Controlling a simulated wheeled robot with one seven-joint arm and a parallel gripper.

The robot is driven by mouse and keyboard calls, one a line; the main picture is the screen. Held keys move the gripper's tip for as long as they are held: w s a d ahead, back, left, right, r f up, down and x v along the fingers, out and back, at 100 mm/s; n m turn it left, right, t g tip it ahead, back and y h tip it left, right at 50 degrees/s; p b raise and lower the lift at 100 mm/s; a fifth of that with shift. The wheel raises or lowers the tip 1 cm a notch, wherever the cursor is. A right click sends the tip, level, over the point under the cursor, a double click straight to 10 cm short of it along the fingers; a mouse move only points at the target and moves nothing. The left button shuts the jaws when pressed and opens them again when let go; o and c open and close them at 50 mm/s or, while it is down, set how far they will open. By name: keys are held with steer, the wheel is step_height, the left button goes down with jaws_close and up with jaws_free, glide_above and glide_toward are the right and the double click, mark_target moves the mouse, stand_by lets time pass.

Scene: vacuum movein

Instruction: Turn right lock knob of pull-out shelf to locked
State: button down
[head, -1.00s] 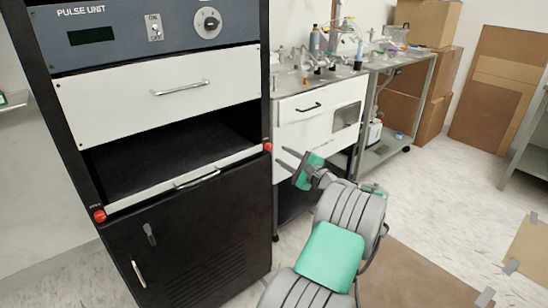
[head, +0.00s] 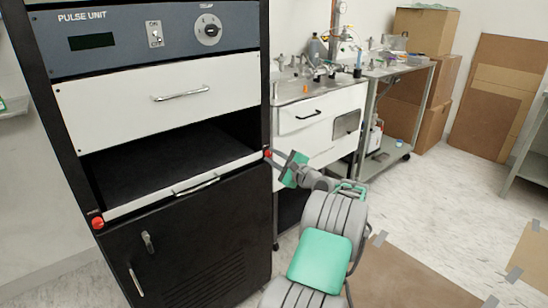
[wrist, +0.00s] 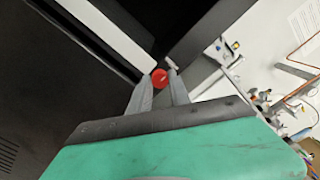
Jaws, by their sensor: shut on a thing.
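The right lock knob (head: 267,154) is a small red knob at the right end of the pull-out shelf (head: 140,204), on the rack's front post. My gripper (head: 274,157) reaches it from the right. In the wrist view the red knob (wrist: 159,77) sits between the tips of my two grey fingers (wrist: 160,84), which are shut on it. A pale mark shows on its face. The left lock knob (head: 97,223) is red, at the shelf's left end. The shelf's white front edge with a handle is level with the rack front.
Above the shelf is a white drawer (head: 160,97) and the pulse unit panel (head: 150,35). Below is a black cabinet door (head: 190,245). A white bench (head: 320,115) with glassware stands to the right, close behind my gripper.

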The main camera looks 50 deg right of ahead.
steer(key=shift+d, duration=0.2)
steer(key=shift+a, duration=0.15)
steer(key=shift+n, duration=0.4)
steer(key=n+b, duration=0.1)
steer(key=n, duration=0.2)
steer(key=shift+f, duration=0.1)
steer(key=n+b, duration=0.2)
steer(key=n, duration=0.2)
steer(key=shift+f+n+b, duration=0.1)
steer(key=shift+n+b, duration=0.25)
steer(key=shift+n, duration=0.05)
steer(key=n+b, duration=0.3)
steer(key=n, duration=0.2)
steer(key=shift+f+b, duration=0.1)
steer(key=shift+b, duration=0.25)
steer(key=shift+n+b, duration=1.4)
steer(key=shift+n, duration=0.8)
